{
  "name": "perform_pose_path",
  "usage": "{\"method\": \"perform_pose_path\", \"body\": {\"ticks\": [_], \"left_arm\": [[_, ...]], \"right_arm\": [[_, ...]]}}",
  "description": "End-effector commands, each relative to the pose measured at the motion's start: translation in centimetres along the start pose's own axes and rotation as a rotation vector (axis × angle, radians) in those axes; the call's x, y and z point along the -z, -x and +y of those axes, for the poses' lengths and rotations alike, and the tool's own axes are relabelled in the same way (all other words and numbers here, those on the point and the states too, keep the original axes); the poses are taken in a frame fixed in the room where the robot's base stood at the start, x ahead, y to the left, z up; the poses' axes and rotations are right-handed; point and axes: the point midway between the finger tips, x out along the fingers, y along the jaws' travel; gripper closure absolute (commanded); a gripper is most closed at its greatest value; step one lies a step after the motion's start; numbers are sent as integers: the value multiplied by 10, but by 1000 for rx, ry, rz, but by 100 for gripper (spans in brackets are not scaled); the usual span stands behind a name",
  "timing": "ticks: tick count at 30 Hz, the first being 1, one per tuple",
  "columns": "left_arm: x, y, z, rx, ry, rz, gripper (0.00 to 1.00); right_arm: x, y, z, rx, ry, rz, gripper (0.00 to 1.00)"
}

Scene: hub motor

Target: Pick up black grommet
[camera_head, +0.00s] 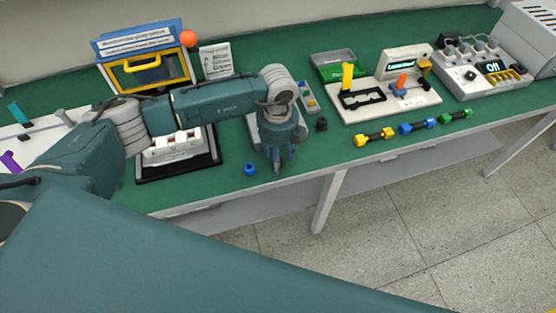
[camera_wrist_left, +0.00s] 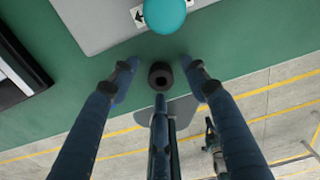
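In the left wrist view a short black ring-shaped piece, the black grommet (camera_wrist_left: 160,76), stands on the green table. It lies between the fingertips of my left gripper (camera_wrist_left: 159,74), with clear space to the side fingers. The lower middle finger points at its near side; I cannot tell if it touches. In the head view my left gripper (camera_head: 277,165) hangs near the table's front edge, fingers pointing down. A small black piece (camera_head: 321,124) stands to its right there; I cannot tell if it is the same one. My right gripper is not in view.
A grey plate with a round teal top (camera_wrist_left: 165,14) is just beyond the grommet. A blue ring (camera_head: 249,169) lies left of my left gripper. A black-edged tray (camera_head: 152,177) stands further left. Yellow, blue and green pieces (camera_head: 420,126) lie along the front right.

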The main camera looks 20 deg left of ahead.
Motion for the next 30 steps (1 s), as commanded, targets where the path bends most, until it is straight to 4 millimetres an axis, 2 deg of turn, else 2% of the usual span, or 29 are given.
{"method": "perform_pose_path", "body": {"ticks": [1,4,5,15,20,26,30], "left_arm": [[0,0,0,0,0,0,67],[0,0,0,0,0,0,86],[0,0,0,0,0,0,88],[0,1,0,1,0,0,89],[0,8,-1,3,1,0,89],[-1,37,-2,6,-1,-2,89],[-1,74,-2,7,-2,-4,89]], "right_arm": [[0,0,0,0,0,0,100],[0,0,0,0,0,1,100],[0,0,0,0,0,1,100],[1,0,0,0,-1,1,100],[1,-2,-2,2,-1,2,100],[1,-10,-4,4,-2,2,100],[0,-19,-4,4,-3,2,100]]}}
